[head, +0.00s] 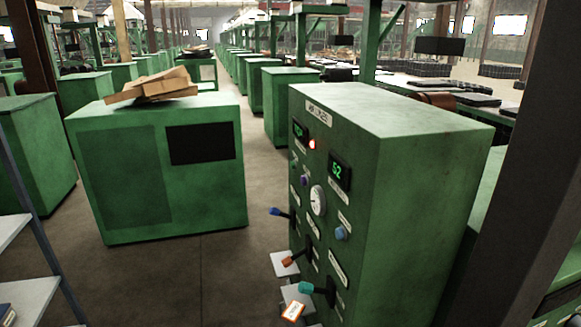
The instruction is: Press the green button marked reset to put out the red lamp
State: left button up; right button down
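A green control cabinet (430,165) stands right of centre, its panel face turned to the left and seen at a slant. A red lamp (312,144) glows near the panel's top, between two dark displays with green digits. The right display (340,171) reads 52. Below are a round white gauge (318,200), a purple knob (304,181) and a pale blue knob (341,232). Levers with blue (281,212), orange-red (291,261) and teal (306,288) handles stick out. The small labels are unreadable, so I cannot tell which control is the green reset button. Neither gripper is in view.
A lower green cabinet (120,195) with cardboard pieces (152,87) on top stands left. Bare floor (225,270) lies between the cabinets. A shelf rack (30,300) is at lower left. A dark post (525,150) rises on the right.

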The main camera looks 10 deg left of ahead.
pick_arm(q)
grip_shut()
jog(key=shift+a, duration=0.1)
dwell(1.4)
